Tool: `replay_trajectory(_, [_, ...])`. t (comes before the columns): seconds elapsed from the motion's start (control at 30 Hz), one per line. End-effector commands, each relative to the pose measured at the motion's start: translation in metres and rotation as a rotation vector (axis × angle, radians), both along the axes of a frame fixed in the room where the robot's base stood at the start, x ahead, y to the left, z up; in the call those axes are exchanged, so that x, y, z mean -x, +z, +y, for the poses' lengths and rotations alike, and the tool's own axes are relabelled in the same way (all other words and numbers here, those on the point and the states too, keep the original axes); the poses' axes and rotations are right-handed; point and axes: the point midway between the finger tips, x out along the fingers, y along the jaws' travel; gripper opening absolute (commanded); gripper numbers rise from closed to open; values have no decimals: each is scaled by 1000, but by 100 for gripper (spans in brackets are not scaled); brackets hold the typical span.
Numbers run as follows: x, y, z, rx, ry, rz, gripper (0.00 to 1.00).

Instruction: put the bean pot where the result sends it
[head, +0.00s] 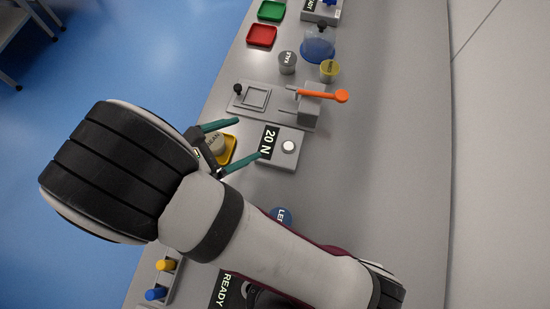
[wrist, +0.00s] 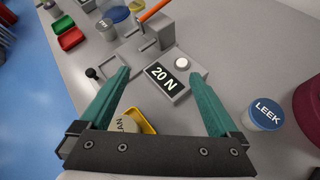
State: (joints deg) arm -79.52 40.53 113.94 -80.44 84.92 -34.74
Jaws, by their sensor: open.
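The bean pot (head: 215,144) has a beige lid with a partly readable label. It sits in a yellow tray (head: 231,152), between the bases of my fingers in the head view. In the wrist view the bean pot (wrist: 126,123) and yellow tray (wrist: 148,124) are partly hidden behind my gripper's palm bar. My gripper (head: 249,138) is open and empty, its teal fingers spread over the bench; the fingers also show in the wrist view (wrist: 160,74). A grey box with a display (head: 269,141) reads "20 N" and has a round white button. A red tray (head: 262,35) and green tray (head: 271,10) lie at the far end.
A grey fixture with an orange lever (head: 325,95) stands beyond the display box. A blue-lidded LEEK pot (wrist: 265,113) stands right. The bench's right side is clear.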

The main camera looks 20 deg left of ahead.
Motion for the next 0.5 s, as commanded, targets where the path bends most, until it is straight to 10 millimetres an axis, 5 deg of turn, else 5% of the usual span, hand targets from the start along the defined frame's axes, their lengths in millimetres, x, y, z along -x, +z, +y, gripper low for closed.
replay_trajectory(0.07, [-19,36,-80,-208,-447,0,97])
replay_trajectory(0.1, [-14,50,-119,-323,-695,-11,97])
replay_trajectory(0.2, [22,77,-196,-624,-1331,-83,97])
replay_trajectory(0.33, [76,95,-226,-997,-2041,-232,97])
replay_trajectory(0.5, [97,104,-219,-1283,-2495,-360,97])
